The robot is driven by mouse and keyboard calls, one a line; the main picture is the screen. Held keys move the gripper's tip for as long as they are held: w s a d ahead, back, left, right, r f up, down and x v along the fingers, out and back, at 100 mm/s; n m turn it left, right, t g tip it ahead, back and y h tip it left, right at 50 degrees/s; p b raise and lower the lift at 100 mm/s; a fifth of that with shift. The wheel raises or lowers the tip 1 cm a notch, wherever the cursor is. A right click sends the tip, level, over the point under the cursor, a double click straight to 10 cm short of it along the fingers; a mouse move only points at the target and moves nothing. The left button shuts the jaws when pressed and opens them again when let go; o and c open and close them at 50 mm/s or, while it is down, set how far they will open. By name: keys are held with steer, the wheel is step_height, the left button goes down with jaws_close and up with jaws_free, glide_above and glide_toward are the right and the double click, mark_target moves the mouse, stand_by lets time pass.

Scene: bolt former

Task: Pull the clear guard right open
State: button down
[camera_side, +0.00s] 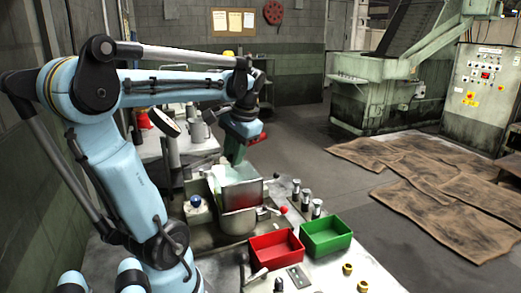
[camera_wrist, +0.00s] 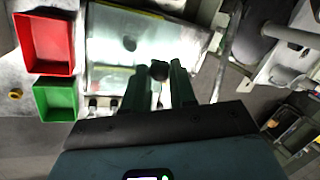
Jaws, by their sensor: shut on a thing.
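The clear guard (camera_side: 226,174) is a pale, see-through cover on the small machine at the middle of the bench in the side view. In the wrist view the guard (camera_wrist: 112,48) is a bright panel beyond the fingers. A dark round knob (camera_wrist: 159,70) sits between my fingertips at the guard's near edge. My gripper (camera_side: 234,160) comes down on the guard from above, and in the wrist view my gripper (camera_wrist: 160,76) is shut on the knob. The fingers hide part of the knob and edge, and how far the guard stands open is hard to tell.
A red bin (camera_side: 276,254) and a green bin (camera_side: 326,236) stand in front of the machine. Metal posts (camera_side: 306,200) and a red-knobbed lever (camera_side: 282,211) stand at its right. Air above the bins is clear.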

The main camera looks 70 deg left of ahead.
steer(key=shift+a, duration=0.1)
steer(key=a, duration=1.1)
steer(key=shift+a, duration=0.1)
steer(key=c, duration=0.9)
jaws_free()
steer(key=v, duration=1.2)
